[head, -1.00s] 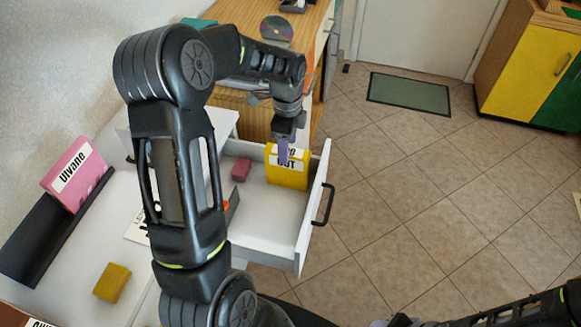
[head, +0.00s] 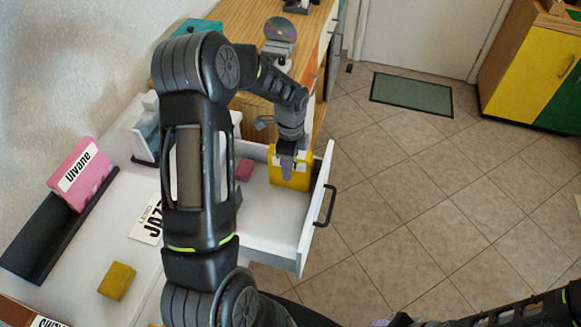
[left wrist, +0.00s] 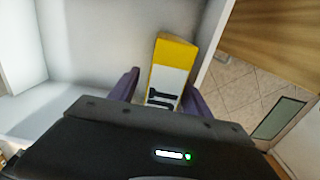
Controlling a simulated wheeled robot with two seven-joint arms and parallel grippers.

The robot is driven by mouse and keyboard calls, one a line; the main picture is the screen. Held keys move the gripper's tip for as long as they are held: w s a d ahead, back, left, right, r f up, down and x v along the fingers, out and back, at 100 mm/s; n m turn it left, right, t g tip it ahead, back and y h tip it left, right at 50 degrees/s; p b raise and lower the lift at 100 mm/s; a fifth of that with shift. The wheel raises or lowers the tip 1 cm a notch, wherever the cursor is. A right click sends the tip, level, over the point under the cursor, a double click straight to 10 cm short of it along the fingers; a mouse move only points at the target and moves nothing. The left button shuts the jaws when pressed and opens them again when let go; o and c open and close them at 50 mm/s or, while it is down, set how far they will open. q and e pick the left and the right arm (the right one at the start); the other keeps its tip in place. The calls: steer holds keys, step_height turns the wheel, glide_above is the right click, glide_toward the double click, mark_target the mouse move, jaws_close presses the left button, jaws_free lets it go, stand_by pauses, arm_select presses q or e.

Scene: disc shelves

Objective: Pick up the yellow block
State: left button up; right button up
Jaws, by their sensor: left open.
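A yellow block (head: 303,172) with a white label stands upright in the open white drawer, near its front. A smaller plain yellow block (head: 117,281) lies on the white desk at the lower left. My left gripper (head: 286,168) is at the labelled block, pointing down and covering part of its label. In the left wrist view, the purple fingers are open, one on each side of the labelled block (left wrist: 174,56); I cannot tell whether they touch it. My right arm shows at the lower right, its gripper mostly cut off by the bottom edge.
A small pink block (head: 244,169) lies in the drawer (head: 272,221), left of the labelled block. The drawer's front with its dark handle (head: 326,204) stands right of my left gripper. A pink case (head: 80,174) leans in a black rack on the desk.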

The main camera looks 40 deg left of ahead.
stand_by(0.6)
arm_select(q)
jaws_close()
stand_by(0.4)
